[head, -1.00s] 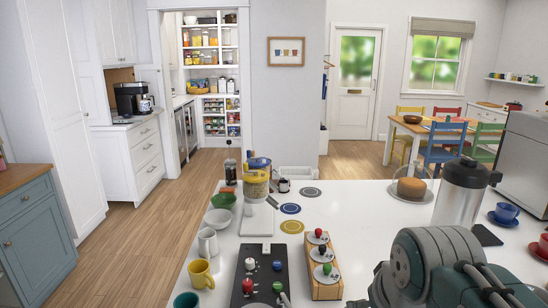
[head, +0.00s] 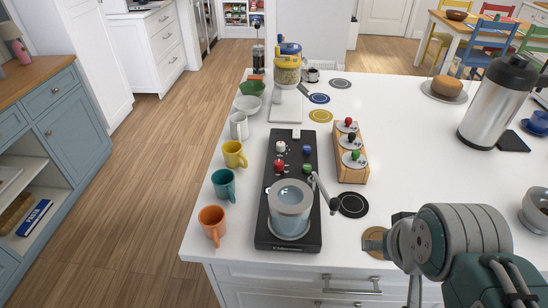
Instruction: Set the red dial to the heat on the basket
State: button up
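The red dial (head: 281,173) is on the left of a black hotplate panel (head: 268,222) near the front of the white counter. It sits beside a green dial (head: 307,168), with a white dial (head: 280,147) and a blue dial (head: 307,150) behind. Any setting marks are too small to read. A pot (head: 290,205) with a handle on its right stands on the front of the hotplate. The basket and any heat mark on it do not show now; a yellow basket stood on the pantry shelf in the earlier view.
Orange (head: 213,223), teal (head: 224,184) and yellow (head: 234,154) mugs line the counter's left edge. A wooden stand (head: 350,172) with red, black and green knobs is right of the hotplate. A steel flask (head: 490,105) stands farther right.

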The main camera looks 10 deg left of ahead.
aim_at(279, 164)
jog(key=j+z, duration=0.15)
jog(key=j, duration=0.5)
jog(key=k+j+z, duration=0.1)
jog(key=j, duration=0.55)
jog(key=i+j+z, duration=0.1)
jog(key=i+j, duration=0.05)
jog(key=j, duration=0.05)
